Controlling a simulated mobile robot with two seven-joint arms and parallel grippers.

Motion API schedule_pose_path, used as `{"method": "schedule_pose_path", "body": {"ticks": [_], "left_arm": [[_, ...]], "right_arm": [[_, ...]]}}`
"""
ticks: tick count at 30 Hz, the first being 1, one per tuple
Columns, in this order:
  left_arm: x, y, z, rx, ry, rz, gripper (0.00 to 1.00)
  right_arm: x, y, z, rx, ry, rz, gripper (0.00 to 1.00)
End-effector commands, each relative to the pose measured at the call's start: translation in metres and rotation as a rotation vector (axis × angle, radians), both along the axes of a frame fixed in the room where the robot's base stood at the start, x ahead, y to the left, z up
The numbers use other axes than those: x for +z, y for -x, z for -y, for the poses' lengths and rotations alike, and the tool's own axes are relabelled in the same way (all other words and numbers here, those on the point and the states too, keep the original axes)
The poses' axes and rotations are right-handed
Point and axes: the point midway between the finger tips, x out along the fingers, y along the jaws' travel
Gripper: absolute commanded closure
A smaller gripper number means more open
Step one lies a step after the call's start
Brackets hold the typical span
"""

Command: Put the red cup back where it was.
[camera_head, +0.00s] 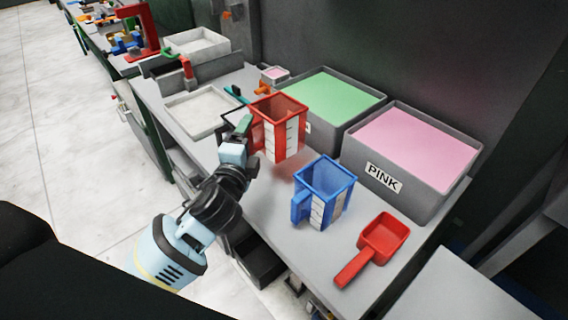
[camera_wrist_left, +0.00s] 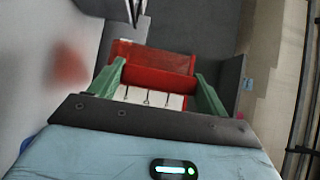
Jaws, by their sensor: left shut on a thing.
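The red cup (camera_head: 264,137) is a square measuring cup with a white scale strip, upright in front of the green foam bin. My left gripper (camera_head: 243,130) is shut on it from its left side. In the left wrist view the green fingers (camera_wrist_left: 160,88) stand on either side of the red cup (camera_wrist_left: 150,56). A reddish patch shows on the table below the cup, and the cup seems to be slightly above the surface. My right gripper is not in view.
A blue measuring cup (camera_head: 325,189) stands to the right of the red cup. A red scoop (camera_head: 383,240) lies near the front edge. Bins of green (camera_head: 335,104) and pink foam (camera_head: 420,147) stand behind. A pale tray (camera_head: 200,112) is at the left. Bare table lies between the cups.

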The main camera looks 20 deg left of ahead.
Motion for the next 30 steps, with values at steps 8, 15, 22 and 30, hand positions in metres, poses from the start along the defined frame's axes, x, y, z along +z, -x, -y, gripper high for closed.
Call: {"method": "schedule_pose_path", "body": {"ticks": [8, 15, 22, 30], "left_arm": [[-0.017, 0.0, 0.0, 0.0, 0.001, 0.001, 0.48], [-0.046, 0.0, 0.0, -0.001, 0.001, 0.004, 0.48], [-0.051, 0.0, 0.0, 0.0, 0.001, 0.007, 0.48], [-0.093, 0.001, 0.0, -0.001, 0.0, 0.001, 0.48]], "right_arm": [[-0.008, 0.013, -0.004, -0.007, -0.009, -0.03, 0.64], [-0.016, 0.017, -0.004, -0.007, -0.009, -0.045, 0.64], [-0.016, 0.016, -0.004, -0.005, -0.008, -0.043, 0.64], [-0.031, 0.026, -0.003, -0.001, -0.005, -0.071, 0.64]]}}
